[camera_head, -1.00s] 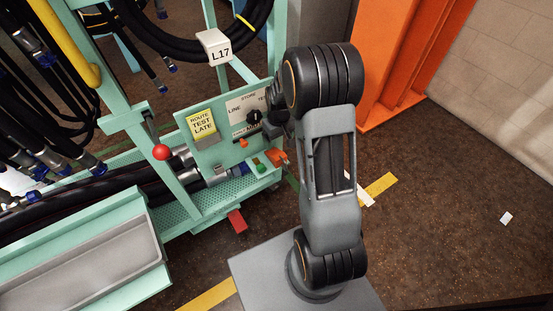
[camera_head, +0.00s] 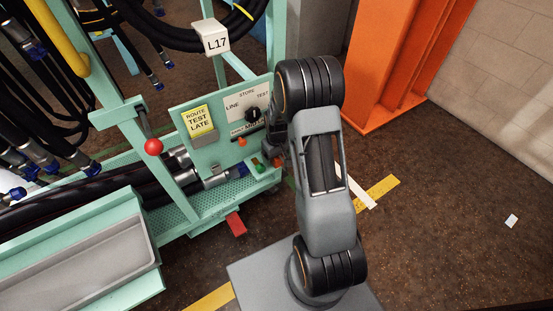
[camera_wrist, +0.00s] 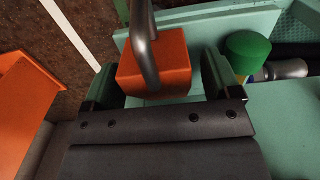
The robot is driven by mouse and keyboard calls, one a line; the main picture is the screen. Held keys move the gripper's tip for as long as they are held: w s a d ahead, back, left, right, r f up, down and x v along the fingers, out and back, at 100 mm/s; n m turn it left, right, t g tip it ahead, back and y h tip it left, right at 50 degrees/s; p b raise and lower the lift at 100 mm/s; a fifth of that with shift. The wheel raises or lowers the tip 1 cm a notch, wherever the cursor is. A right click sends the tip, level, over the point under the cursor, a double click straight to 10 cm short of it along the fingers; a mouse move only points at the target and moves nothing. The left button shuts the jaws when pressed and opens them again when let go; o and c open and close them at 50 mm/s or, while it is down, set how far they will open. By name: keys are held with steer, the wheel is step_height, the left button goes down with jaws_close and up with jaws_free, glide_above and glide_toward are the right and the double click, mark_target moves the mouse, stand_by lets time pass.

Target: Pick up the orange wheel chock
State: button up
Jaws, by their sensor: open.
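The orange wheel chock (camera_wrist: 178,62) shows in the wrist view as an orange block with a curved grey bar rising across it. My gripper (camera_wrist: 160,80) is open, with one green-padded finger on each side of the block. The right finger looks very close to the block; I cannot tell whether either touches it. The underside of the block is hidden by the gripper body. In the head view my arm and gripper cover most of the block's place, at the right end of the green rack.
A green knob (camera_wrist: 248,50) and a metal hose fitting (camera_wrist: 282,68) lie right of the right finger. A panel with a black dial (camera_head: 252,115) stands behind my gripper. A red block (camera_head: 236,223) sits low by the rack. An orange column (camera_head: 395,70) stands at the back right.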

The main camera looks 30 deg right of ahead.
steer(key=c, duration=1.1)
steer(key=shift+r, duration=0.1)
steer(key=shift+c, duration=0.2)
